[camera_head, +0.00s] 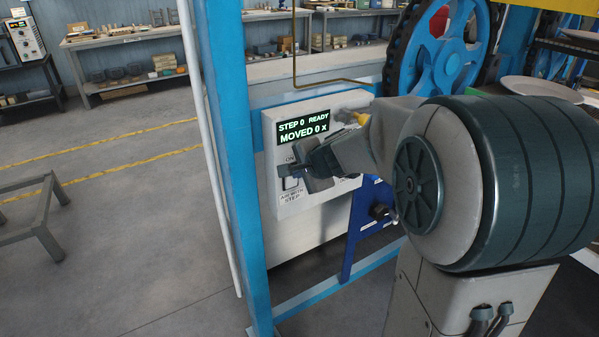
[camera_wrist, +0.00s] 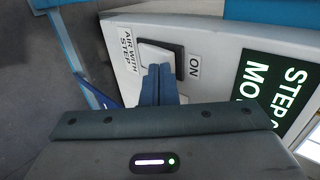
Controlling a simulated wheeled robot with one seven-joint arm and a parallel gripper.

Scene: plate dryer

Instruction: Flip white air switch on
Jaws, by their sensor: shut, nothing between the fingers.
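The white air switch (camera_wrist: 154,55) is a rocker in a dark frame on a white control box (camera_head: 268,125). Labels reading "AIR WITH STEP" and "ON" (camera_wrist: 194,67) flank it in the wrist view. In the head view its lower part (camera_head: 291,183) shows below my gripper (camera_head: 284,172). My gripper is shut and empty, its fingertips (camera_wrist: 159,68) right at the switch, covering part of it. I cannot tell whether they touch it, and the rocker's exact tilt is unclear.
A lit display (camera_head: 304,127) on the box reads "STEP 0 READY, MOVED 0 x". A yellow knob (camera_head: 361,118) sits to its right. A blue post (camera_head: 232,150) stands just left of the box. A blue wheel (camera_head: 445,50) is behind.

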